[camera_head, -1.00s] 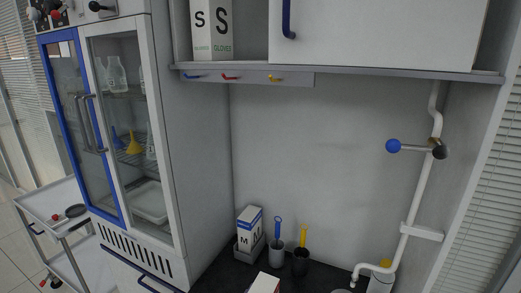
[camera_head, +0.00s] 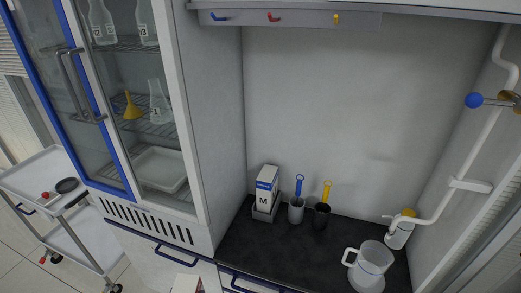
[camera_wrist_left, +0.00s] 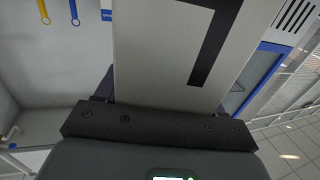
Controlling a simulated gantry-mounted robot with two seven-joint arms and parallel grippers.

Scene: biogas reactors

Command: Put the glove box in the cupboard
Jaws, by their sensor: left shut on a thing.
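The glove box is a white carton with a thick black mark; it fills the upper middle of the left wrist view (camera_wrist_left: 160,45). My left gripper (camera_wrist_left: 158,112) is shut on it, with the dark finger bar across its near end. In the head view a white box top with a red mark (camera_head: 187,284) shows at the bottom edge, apparently the same box; the gripper there is out of frame. Of the wall cupboard only the grey bottom edge (camera_head: 420,10) shows at the top; its door and inside are out of view. My right gripper is not in view.
A hook rail (camera_head: 300,19) hangs under the cupboard. The black counter (camera_head: 240,245) holds an M carton in a holder (camera_head: 266,190), two brush cups, a jug (camera_head: 370,262) and a bottle. A glass-door cabinet (camera_head: 150,150) stands left. A pipe with a blue-knobbed valve (camera_head: 474,100) runs right.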

